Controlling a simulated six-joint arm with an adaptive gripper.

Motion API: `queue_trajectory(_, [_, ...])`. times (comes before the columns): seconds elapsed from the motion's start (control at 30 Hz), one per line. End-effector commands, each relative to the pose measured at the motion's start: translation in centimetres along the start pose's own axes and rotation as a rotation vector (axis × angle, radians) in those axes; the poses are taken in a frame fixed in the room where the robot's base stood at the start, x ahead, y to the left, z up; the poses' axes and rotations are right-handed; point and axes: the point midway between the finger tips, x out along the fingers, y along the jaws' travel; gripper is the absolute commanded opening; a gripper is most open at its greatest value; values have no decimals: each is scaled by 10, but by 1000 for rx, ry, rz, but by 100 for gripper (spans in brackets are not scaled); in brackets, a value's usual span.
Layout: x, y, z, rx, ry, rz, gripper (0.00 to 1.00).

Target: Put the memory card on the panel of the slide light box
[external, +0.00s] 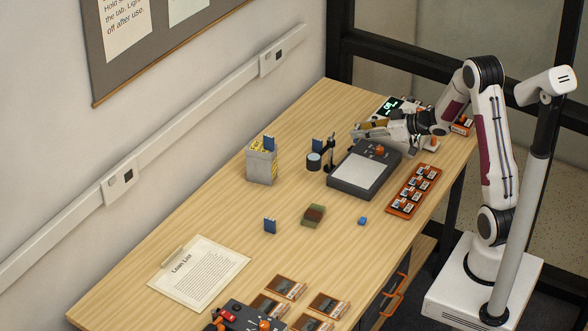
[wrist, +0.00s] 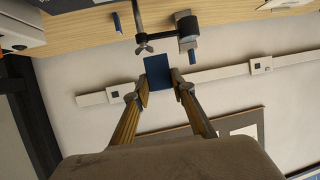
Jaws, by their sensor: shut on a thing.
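My gripper (wrist: 160,82) is shut on a flat dark blue card, the memory card (wrist: 158,70), which stands out between the two fingertips in the wrist view. In the external view my gripper (external: 358,130) reaches left, above the back of the slide light box (external: 340,183); the held card cannot be made out there. The light box is a dark case with a pale panel (external: 361,169) and an orange knob. The panel looks bare.
A loupe stand (external: 330,155) is left of the light box, with a blue card (external: 317,145) beside it. A grey container (external: 261,166), another blue card (external: 270,226), a green-brown block (external: 313,215), a blue cube (external: 362,221) and an orange tray (external: 402,211) stand around.

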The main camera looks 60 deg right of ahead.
Motion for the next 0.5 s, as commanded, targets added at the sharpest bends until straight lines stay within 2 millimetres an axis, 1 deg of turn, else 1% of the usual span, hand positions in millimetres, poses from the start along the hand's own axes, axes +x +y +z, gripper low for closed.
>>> queue_trajectory(0.2, [-4,17,16,41,-1,93,8])
queue_trajectory(0.4, [-5,29,24,60,1,143,8])
queue_trajectory(0.5, [-6,31,28,62,0,150,8])
